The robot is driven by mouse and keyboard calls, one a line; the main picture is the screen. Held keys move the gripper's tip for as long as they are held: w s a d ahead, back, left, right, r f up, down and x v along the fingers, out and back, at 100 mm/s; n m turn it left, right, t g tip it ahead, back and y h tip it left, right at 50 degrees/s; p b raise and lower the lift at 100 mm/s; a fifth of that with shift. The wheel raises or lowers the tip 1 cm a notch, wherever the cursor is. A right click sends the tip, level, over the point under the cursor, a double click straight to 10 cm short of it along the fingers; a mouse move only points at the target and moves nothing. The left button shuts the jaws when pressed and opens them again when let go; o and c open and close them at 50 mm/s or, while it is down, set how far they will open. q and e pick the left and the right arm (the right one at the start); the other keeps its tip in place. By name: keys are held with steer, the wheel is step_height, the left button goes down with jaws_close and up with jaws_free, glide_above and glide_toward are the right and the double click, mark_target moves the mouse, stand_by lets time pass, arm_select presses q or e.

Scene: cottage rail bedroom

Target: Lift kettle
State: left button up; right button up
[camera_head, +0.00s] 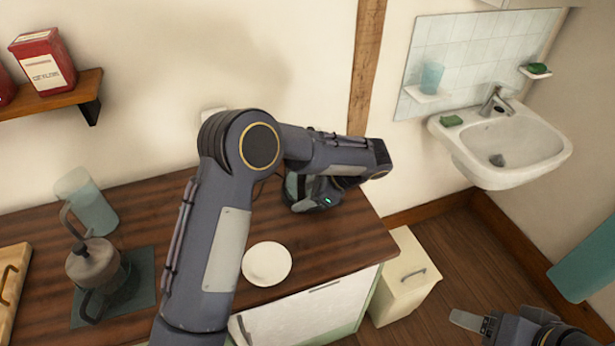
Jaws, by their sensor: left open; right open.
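A dark kettle with a teal-tinted body (300,191) and a small green light low down stands near the right end of the wooden counter (350,240). My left arm reaches over the counter, and its forearm and wrist cover the kettle's top. My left gripper (343,182) is beside the kettle on its right. Its fingers are mostly hidden, and I cannot tell whether they touch the kettle. My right gripper (474,323) is open and empty at the lower right, away from the counter and over the floor.
A white plate (267,264) lies at the front. A cream bin (405,275) stands right of the counter, and a sink (500,145) hangs beyond.

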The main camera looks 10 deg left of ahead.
arm_select(q)
steer(key=shift+s+a+f, duration=0.1)
steer(key=shift+a+f, duration=0.25)
steer(key=shift+f, duration=0.05)
jaws_close()
steer(key=shift+r, duration=0.15)
stand_by(1.0)
